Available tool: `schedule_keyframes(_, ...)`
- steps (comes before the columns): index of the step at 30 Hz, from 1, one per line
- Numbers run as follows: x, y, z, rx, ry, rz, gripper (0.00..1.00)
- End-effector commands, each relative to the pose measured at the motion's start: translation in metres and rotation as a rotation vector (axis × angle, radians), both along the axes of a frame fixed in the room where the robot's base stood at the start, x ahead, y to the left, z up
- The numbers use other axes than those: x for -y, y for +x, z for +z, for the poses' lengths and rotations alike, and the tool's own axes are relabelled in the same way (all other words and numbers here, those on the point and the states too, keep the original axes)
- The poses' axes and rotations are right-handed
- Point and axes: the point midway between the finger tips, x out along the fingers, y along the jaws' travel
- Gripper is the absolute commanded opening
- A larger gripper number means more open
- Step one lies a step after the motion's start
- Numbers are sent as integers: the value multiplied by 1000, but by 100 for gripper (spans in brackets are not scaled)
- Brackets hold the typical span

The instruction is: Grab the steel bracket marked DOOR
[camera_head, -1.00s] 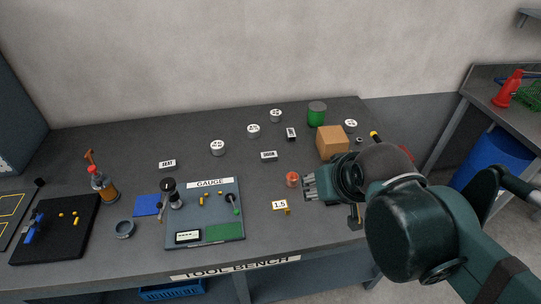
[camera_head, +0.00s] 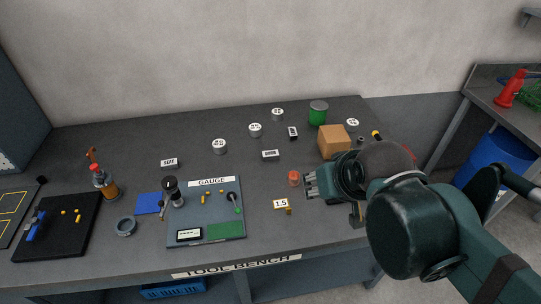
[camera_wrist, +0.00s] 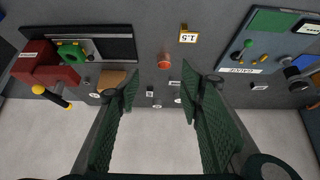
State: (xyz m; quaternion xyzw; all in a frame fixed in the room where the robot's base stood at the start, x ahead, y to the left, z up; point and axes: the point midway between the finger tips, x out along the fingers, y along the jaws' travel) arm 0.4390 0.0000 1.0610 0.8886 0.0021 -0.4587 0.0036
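Several small labelled pieces lie on the grey tool bench. One at the left reads SEAT (camera_head: 169,162). Two more, a white-labelled piece (camera_head: 270,155) in the middle and another white-labelled piece (camera_head: 293,133) behind it, have print too small to read. I cannot tell which piece is marked DOOR. My gripper (camera_head: 308,185) is over the right part of the bench, to the right of and in front of these pieces. The wrist view shows my gripper (camera_wrist: 158,76) with its two green fingers wide apart and nothing between the pads.
A red-orange cylinder (camera_head: 294,178) stands just left of my gripper, near the 1.5 tag (camera_head: 281,204). A cardboard-brown box (camera_head: 333,140) and green can (camera_head: 318,113) stand behind. Several silver round pieces are at the back. The gauge board (camera_head: 222,196) is left.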

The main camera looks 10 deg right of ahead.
Motion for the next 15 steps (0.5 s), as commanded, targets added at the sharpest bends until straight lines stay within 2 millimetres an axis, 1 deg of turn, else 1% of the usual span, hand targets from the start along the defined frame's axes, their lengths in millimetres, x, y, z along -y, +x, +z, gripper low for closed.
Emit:
schedule_keyframes(8,-2,17,13,-29,-39,61,38)
schedule_keyframes(15,-6,44,27,-74,-97,160,38)
